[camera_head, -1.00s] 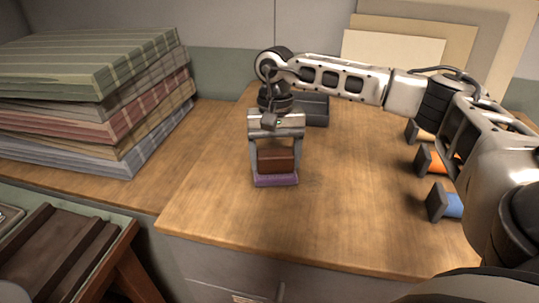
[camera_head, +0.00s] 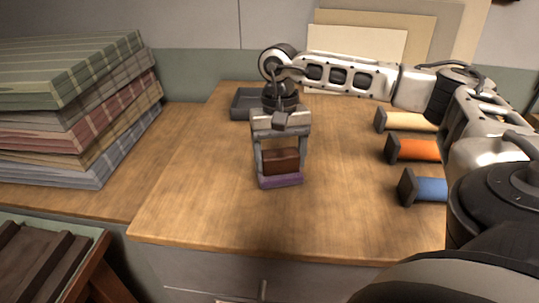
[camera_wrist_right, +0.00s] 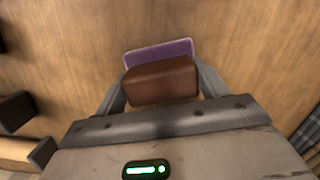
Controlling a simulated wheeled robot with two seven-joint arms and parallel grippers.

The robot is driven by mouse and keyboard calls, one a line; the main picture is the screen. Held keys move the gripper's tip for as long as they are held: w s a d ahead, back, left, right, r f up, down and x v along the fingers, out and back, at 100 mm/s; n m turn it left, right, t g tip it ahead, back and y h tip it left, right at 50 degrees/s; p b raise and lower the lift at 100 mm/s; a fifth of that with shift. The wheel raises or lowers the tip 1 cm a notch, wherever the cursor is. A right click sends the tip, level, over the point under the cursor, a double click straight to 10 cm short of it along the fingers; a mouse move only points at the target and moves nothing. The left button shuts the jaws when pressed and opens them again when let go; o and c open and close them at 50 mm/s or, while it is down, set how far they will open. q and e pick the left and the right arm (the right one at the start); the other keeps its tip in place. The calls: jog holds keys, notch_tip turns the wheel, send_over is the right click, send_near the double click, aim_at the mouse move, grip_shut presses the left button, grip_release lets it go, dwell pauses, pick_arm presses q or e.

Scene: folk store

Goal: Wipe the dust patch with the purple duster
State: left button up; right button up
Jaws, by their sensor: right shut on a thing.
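The purple duster has a brown block handle (camera_head: 282,161) on a flat purple pad (camera_head: 280,181). My right gripper (camera_head: 281,164) is shut on the handle, and the pad is low at the wooden tabletop; I cannot tell whether it touches. In the right wrist view the brown handle (camera_wrist_right: 161,82) sits between the fingers, with the purple pad (camera_wrist_right: 158,52) showing beyond it. I cannot make out a distinct dust patch on the wood; the duster and gripper may hide it. My left gripper is not in view.
A dark grey tray (camera_head: 243,104) stands behind my right gripper, partly hidden. Cream (camera_head: 405,121), orange (camera_head: 416,149) and blue (camera_head: 430,188) rolls with dark ends lie at the right. Folded fabric (camera_head: 75,110) is stacked at the left. The wooden top (camera_head: 200,205) is clear around the duster.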

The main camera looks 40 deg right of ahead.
aim_at(299, 154)
jog(key=shift+s+d+b, duration=0.45)
jog(key=shift+s+d, duration=0.85)
jog(key=shift+s, duration=0.25)
jog(key=shift+f, duration=0.25)
jog(key=shift+w+a+r, duration=0.1)
jog(key=shift+w+a, duration=1.2)
jog(key=shift+w, duration=0.25)
jog(key=shift+w+a, duration=0.95)
jog(key=shift+w, duration=0.1)
jog(key=shift+w+a, duration=0.8)
jog(key=shift+w+a+r+p, duration=0.15)
jog(key=shift+w+a+p, duration=0.05)
jog(key=shift+w+a, duration=0.9)
jog(key=shift+w+a+r+p, duration=0.15)
jog(key=shift+w+a, duration=0.6)
jog(key=shift+w, duration=0.5)
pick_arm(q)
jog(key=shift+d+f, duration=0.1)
